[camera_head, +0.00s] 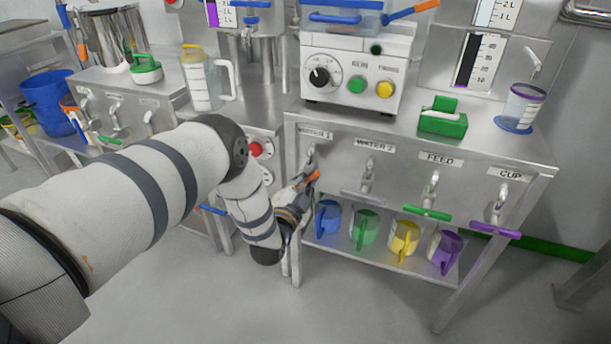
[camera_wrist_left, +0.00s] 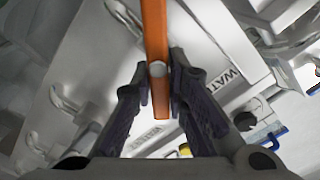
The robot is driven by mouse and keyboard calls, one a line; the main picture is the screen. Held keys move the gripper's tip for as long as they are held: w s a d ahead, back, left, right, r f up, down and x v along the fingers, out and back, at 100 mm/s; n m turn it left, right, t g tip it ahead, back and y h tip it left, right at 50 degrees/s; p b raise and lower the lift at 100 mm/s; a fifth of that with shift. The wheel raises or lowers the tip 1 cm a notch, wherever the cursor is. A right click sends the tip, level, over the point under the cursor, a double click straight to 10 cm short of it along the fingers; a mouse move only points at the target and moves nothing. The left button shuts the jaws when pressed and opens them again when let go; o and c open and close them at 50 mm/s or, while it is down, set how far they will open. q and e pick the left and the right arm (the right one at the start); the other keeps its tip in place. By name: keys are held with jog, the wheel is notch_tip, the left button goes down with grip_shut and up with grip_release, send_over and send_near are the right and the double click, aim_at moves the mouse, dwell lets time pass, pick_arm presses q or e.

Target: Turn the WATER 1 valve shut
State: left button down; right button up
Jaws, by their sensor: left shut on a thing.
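The WATER 1 valve (camera_head: 311,153) is on the front panel of the right steel bench, under its label (camera_head: 314,132). Its orange handle (camera_head: 314,176) shows only in part in the head view, mostly hidden by my gripper. In the left wrist view the orange handle (camera_wrist_left: 154,30) runs as a long bar down between my fingers. My left gripper (camera_head: 301,190) is shut on this handle, and the fingers (camera_wrist_left: 159,85) press both sides near its end. I cannot tell how far the valve is turned. My right gripper is not in view.
To the right are the WATER 2 valve (camera_head: 368,172), the FEED valve with a green handle (camera_head: 428,213) and the CUP valve with a purple handle (camera_head: 495,230). Coloured jugs, such as the blue one (camera_head: 328,218), stand on the shelf below. A red button (camera_head: 255,149) is close to my wrist.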

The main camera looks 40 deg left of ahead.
pick_arm(q)
jog(key=m, duration=0.3)
jog(key=d+f+m, duration=0.1)
jog(key=shift+m, duration=0.4)
jog(key=shift+a+f+m+b, duration=0.1)
jog(key=shift+f+m+b, duration=0.05)
jog(key=shift+m, duration=0.8)
jog(key=shift+f+m+b, duration=0.15)
jog(key=shift+m, duration=0.8)
jog(key=shift+f, duration=0.1)
jog(key=c, duration=1.5)
grip_release()
jog(key=shift+c, duration=0.2)
jog(key=shift+a+r, duration=0.1)
jog(key=shift+r, duration=0.1)
jog(key=v, duration=1.2)
